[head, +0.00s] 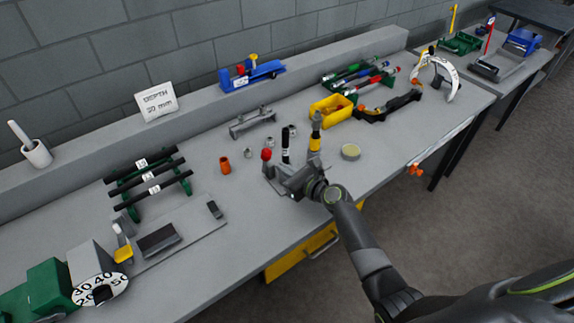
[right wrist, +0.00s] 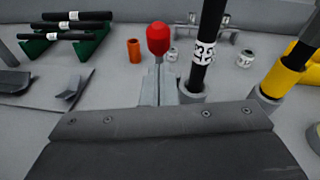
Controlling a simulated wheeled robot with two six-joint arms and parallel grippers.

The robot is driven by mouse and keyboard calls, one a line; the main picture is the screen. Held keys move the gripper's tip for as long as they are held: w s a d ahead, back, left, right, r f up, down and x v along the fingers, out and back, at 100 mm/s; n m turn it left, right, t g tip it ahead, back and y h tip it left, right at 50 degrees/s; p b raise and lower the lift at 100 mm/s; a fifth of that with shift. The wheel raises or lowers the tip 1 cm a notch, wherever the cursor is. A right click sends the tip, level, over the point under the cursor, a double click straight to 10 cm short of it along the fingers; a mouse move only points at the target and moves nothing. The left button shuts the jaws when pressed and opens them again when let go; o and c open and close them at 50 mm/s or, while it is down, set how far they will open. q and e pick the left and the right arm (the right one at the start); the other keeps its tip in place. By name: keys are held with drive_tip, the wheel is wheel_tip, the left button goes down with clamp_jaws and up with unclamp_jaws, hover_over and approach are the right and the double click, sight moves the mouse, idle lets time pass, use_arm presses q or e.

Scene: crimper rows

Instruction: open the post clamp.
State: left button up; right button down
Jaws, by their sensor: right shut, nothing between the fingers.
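The post clamp shows by its red ball knob (head: 267,155), which is also in the right wrist view (right wrist: 158,38). Beside it a black tube (head: 286,146) with a white "33" label stands upright in a grey round socket (right wrist: 191,93). My right gripper (head: 270,172) is shut and empty, right by the knob. In the right wrist view its grey fingers (right wrist: 159,84) point at the knob; I cannot tell whether they touch it. The gripper hides the clamp's lower part, so its jaw state cannot be told. My left gripper is not in view.
A yellow and black tool (head: 315,135) stands upright just right of the tube. An orange cup (head: 225,165) and small metal rings (head: 248,153) are to the left. A round tin (head: 350,152) is to the right. A rack of black tubes (head: 150,180) stands further left.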

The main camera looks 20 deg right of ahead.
drive_tip(key=s+d+r+p, duration=0.2)
drive_tip(key=s+d+r, duration=0.25)
drive_tip(key=s, duration=0.35)
drive_tip(key=s+d+f+n+g+h, duration=0.1)
drive_tip(key=s+f+n+g+h, duration=0.3)
drive_tip(key=s+n, duration=1.1)
drive_tip(key=s+d+n+g+h, duration=0.3)
drive_tip(key=s+d+n, duration=0.1)
drive_tip(key=s+n, duration=0.4)
drive_tip(key=s+d+n+g+h, duration=0.25)
drive_tip(key=s+d+n, duration=0.3)
drive_tip(key=s, duration=0.45)
wheel_tip(320, 180, down, 29)
drive_tip(key=g+y+b, duration=0.1)
drive_tip(key=g+b, duration=0.1)
drive_tip(key=b, duration=0.2)
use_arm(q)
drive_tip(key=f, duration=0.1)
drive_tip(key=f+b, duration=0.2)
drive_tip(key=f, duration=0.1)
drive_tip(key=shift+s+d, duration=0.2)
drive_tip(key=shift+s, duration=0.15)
use_arm(e)
drive_tip(key=s+f+g, duration=0.1)
drive_tip(key=s+f, duration=1.4)
drive_tip(key=f, duration=0.2)
drive_tip(key=shift+a, duration=0.45)
